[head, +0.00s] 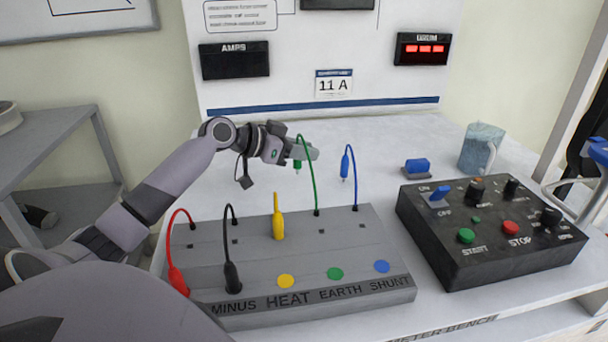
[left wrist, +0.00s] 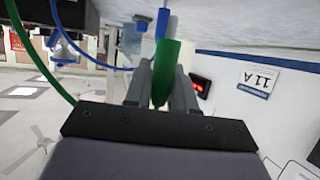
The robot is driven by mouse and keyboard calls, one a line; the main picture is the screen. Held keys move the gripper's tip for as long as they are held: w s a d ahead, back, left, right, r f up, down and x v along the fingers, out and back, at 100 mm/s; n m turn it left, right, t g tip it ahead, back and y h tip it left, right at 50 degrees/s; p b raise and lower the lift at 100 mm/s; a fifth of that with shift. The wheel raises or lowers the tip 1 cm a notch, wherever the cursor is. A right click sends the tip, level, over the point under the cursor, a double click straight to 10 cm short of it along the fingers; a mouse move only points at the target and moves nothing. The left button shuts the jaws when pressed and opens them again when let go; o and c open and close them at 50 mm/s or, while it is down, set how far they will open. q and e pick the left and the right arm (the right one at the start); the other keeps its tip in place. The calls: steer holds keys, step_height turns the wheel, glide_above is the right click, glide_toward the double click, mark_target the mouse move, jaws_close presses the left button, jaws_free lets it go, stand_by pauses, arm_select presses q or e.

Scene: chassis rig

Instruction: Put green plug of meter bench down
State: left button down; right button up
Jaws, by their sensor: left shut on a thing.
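My left gripper (head: 308,153) is shut on the green plug (head: 297,163) and holds it in the air above the back of the grey meter bench board (head: 250,258). Its green cable arches down to the board's back edge. In the left wrist view the green plug (left wrist: 168,65) sits between the fingers. The green disc (head: 335,273) near the EARTH label is bare. The blue plug (head: 345,164) is upright behind the board on its blue cable; I cannot tell what supports it. My right gripper is not in view.
A red plug (head: 178,281) and black plug (head: 232,277) stand at the board's front left. A yellow plug (head: 278,222) stands mid-board. The tabletop behind the board is mostly clear.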

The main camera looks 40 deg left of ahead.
arm_select(q)
steer(key=shift+f+b, duration=0.35)
steer(key=shift+f, duration=2.35)
steer(key=shift+f, duration=0.2)
steer(key=c, duration=0.9)
jaws_free()
steer(key=shift+r, duration=0.1)
steer(key=shift+c, duration=0.2)
steer(key=shift+s+a+r, duration=0.1)
steer(key=v, duration=1.1)
steer(key=shift+s+r, duration=0.25)
steer(key=shift+s, duration=0.1)
steer(key=shift+a, duration=0.1)
